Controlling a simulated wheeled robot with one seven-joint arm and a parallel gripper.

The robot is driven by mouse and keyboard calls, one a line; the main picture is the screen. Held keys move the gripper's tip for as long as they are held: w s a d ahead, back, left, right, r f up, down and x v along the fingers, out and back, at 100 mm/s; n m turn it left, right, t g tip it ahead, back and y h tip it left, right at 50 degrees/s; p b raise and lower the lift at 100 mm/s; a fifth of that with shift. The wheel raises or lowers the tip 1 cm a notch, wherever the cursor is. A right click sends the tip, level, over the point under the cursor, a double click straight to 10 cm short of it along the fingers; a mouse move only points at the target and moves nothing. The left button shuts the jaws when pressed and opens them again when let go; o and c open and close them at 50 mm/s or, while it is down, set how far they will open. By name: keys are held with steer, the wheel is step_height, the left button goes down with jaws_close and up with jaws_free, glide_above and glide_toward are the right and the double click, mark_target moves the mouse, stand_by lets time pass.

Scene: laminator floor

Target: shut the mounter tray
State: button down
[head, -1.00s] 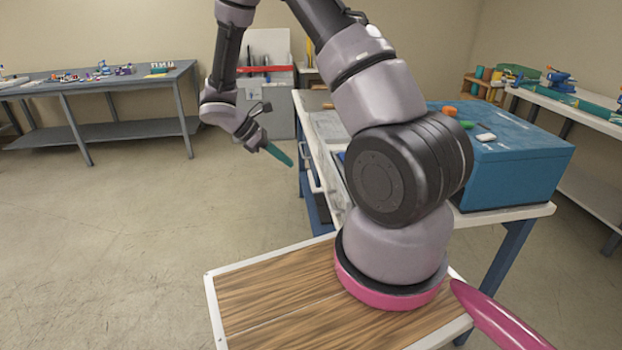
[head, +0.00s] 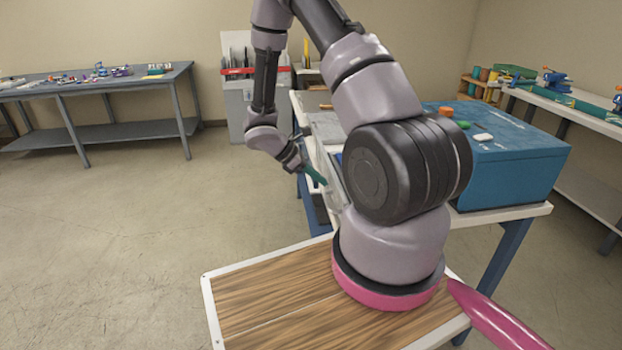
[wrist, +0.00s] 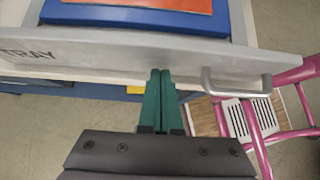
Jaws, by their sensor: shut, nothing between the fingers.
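The mounter tray's pale grey front panel (wrist: 115,52) crosses the wrist view, with "TRAY" lettering at its left and a grey bar handle (wrist: 237,88) at its right. A gap behind the panel shows a blue part (wrist: 140,17) and an orange area, so the tray appears pulled out. My gripper (wrist: 160,76) has its two green fingers shut together and empty. Its tips are at the panel's front, left of the handle; contact is unclear. In the head view my gripper (head: 318,178) is at the panel (head: 335,190), partly hidden by my arm.
A blue machine (head: 515,165) stands on the white-topped bench to the right, with small coloured items on top. A grey workbench (head: 100,85) stands at the back left. The floor left of the tray (head: 150,210) is clear.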

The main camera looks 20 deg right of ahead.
steer(key=shift+d, duration=0.15)
steer(key=s+d, duration=0.3)
steer(key=d, duration=0.7)
steer(key=s+d, duration=0.3)
steer(key=d, duration=0.8)
steer(key=s+d, duration=0.3)
steer(key=d, duration=0.7)
steer(key=shift+s+d, duration=0.15)
steer(key=shift+d, duration=0.15)
steer(key=shift+s+d, duration=0.1)
steer(key=shift+d, duration=0.2)
steer(key=shift+d+r, duration=0.1)
steer(key=a, duration=0.2)
steer(key=w+a, duration=0.1)
steer(key=a, duration=0.1)
steer(key=shift+w+a, duration=0.15)
steer(key=shift+w, duration=0.05)
steer(key=v, duration=0.8)
steer(key=shift+w+a+r, duration=0.1)
steer(key=shift+a, duration=0.2)
steer(key=shift+w+a+r, duration=0.1)
steer(key=shift+a+r, duration=0.4)
